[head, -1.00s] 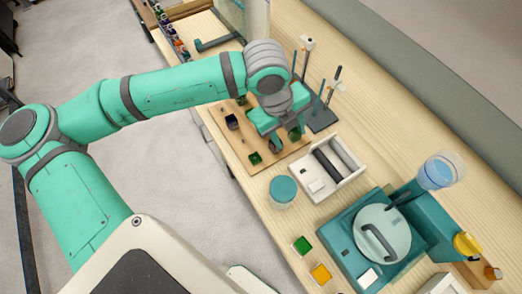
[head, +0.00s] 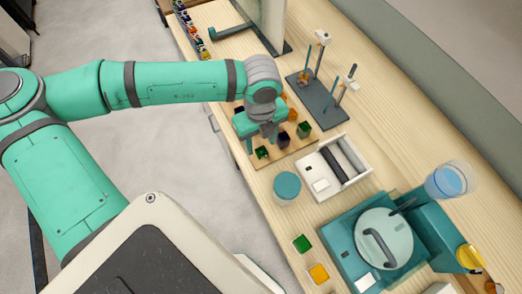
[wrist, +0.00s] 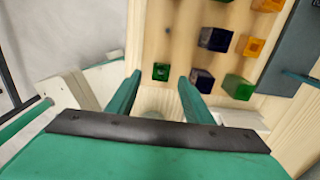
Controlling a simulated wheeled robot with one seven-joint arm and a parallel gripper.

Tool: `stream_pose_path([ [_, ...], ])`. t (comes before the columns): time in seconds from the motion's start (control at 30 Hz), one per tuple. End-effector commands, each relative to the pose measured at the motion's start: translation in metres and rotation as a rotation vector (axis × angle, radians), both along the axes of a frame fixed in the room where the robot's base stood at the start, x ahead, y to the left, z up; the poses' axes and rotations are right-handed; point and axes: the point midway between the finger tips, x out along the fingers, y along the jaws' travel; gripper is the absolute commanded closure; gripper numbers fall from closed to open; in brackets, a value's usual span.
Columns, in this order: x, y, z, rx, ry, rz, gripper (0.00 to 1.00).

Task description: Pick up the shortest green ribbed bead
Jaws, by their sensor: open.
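A low green bead (wrist: 161,71) stands on a wooden peg board (wrist: 166,25); its top shows a dark hole in the wrist view. It shows in the head view (head: 262,153) near the board's front corner. A taller green bead (wrist: 238,87) stands to its right in the wrist view, and in the head view (head: 304,130) as well. Ribbing is too small to tell. My gripper (wrist: 160,78) is open and empty, its two fingertips apart on either side of the low green bead in the wrist view. I cannot tell its height above it.
Dark blue or purple beads (wrist: 215,39) and orange beads (wrist: 253,48) share the board. A white tray (head: 352,182), a teal-lidded jar (head: 286,187) and a rod stand (head: 318,103) are close by. Loose green (head: 302,243) and orange (head: 318,273) pieces lie near the table's front edge.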

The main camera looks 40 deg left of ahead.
Motion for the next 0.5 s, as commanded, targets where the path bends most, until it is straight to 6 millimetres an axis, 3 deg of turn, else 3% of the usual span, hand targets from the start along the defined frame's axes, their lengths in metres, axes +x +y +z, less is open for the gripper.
stream_pose_path([
  [0.23, 0.001, -0.002, -0.034, -0.001, 0.002, -0.003, 0.53],
  [0.5, 0.001, -0.002, -0.041, 0.000, 0.000, -0.002, 0.53],
])
